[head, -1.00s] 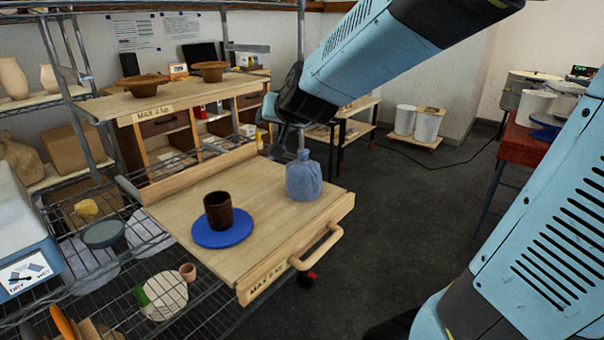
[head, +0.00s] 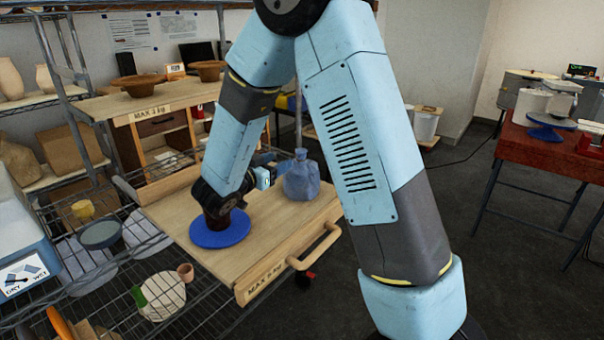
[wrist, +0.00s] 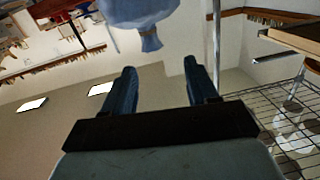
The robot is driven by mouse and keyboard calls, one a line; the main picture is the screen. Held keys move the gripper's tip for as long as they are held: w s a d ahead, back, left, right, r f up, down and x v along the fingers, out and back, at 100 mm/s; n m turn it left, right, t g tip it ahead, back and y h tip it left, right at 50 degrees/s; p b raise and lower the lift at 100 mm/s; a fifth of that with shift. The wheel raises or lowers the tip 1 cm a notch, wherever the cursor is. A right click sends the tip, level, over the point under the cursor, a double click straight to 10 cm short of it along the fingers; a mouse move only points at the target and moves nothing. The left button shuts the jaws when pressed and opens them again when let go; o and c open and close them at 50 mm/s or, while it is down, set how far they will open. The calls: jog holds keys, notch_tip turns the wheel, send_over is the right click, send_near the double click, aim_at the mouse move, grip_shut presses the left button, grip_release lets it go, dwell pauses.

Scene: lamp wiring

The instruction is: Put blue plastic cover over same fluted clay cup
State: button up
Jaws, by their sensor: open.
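The blue plastic cover (head: 301,180), a soft bag shape with a narrow top, stands on the right part of the wooden pull-out board (head: 275,238). The dark brown cup (head: 222,222) stands on a round blue disc (head: 218,239) to its left. My wrist hides most of the cup in the head view, so its fluting cannot be seen. My gripper (wrist: 158,76) is open and empty, its two blue fingers apart. In the wrist view the cover (wrist: 140,12) hangs at the top edge, narrow end down, beyond the fingertips. In the head view my gripper is left of the cover.
A wire rack (head: 200,262) with bowls and a small pot lies left of and below the board. A wooden desk (head: 120,102) with brown bowls stands behind. A red table (head: 530,150) is at the right. The board's front has a handle (head: 315,248).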

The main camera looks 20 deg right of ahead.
aim_at(299, 155)
jog(key=shift+g+h, duration=0.3)
jog(key=shift+h, duration=0.3)
jog(key=x, duration=0.5)
jog(key=f+x, duration=0.1)
jog(key=x, duration=0.1)
jog(key=shift+s+d, duration=0.2)
jog(key=shift+d, duration=0.25)
jog(key=shift+x, duration=2.75)
jog(key=shift+w+a+r, duration=0.1)
jog(key=shift+w+a, duration=0.05)
grip_shut()
